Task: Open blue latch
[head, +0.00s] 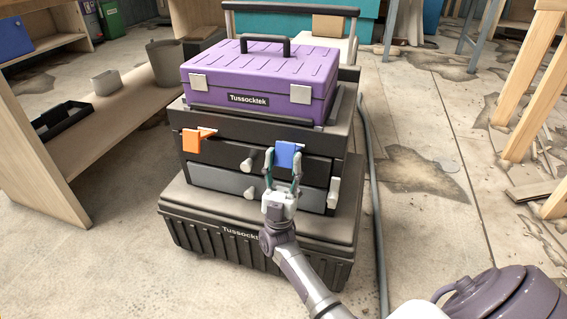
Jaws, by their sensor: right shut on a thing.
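The blue latch (287,153) is on the right side of the dark front of the toolbox's middle section (225,126). An orange latch (192,141) is on the left side of the same front. My right gripper (282,174) reaches up from below, its two fingers at the blue latch's lower part and shut on it. The fingers cover part of the latch's lower edge. My left gripper is out of view.
A purple case (215,75) with a black handle sits on top. Drawers with light knobs lie below, above a ribbed black base (200,235). A wooden shelf (110,115) stands left, and a hose (374,200) runs along the right.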

